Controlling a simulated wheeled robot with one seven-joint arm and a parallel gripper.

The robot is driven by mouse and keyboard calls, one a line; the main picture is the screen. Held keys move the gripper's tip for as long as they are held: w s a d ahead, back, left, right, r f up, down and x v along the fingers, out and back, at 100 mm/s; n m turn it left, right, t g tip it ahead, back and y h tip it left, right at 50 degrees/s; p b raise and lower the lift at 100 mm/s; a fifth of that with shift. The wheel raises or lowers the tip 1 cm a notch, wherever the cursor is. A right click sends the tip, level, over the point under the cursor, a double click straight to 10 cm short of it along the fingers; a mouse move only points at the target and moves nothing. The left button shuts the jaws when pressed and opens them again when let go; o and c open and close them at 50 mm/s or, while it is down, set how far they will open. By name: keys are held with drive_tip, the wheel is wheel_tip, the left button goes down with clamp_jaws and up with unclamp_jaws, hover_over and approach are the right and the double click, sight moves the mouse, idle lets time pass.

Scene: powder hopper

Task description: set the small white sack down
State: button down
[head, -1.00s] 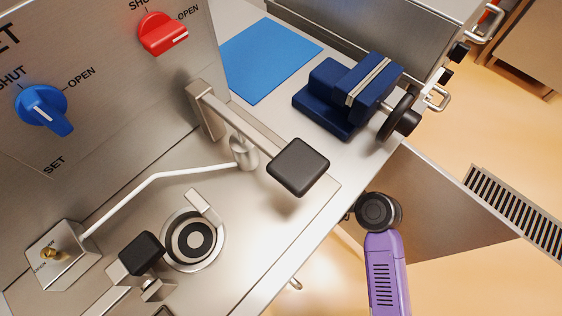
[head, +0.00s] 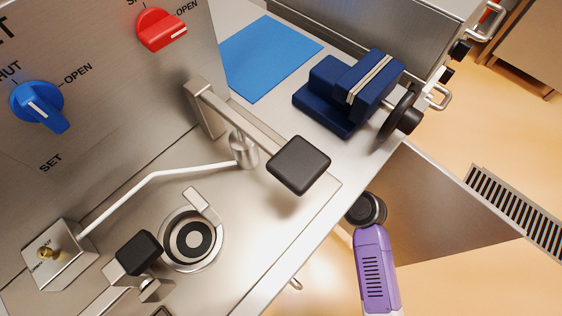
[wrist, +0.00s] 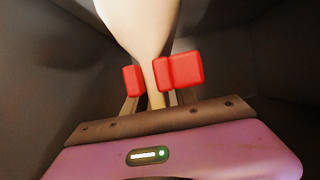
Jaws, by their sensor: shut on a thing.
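The small white sack (wrist: 138,25) shows in the wrist view as a pale, cream-white body at the top, narrowing towards my gripper. My gripper (wrist: 150,77) is shut on its narrow neck, between two red finger pads. The far end of the sack is cut off by the picture edge. I cannot tell whether it touches anything below. In the head view, only my purple arm shows at the lower right; my gripper and the sack are hidden there.
Dark grey walls (wrist: 275,65) surround the sack in the wrist view. In the head view, a steel counter carries a blue mat (head: 265,58), a dark blue vise (head: 345,95) and a black-padded lever (head: 299,165). A steel panel (head: 430,205) stands right of the counter's edge.

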drive_tip(key=c, duration=1)
unclamp_jaws()
drive_tip(key=shift+r, duration=0.15)
drive_tip(key=v, duration=1.2)
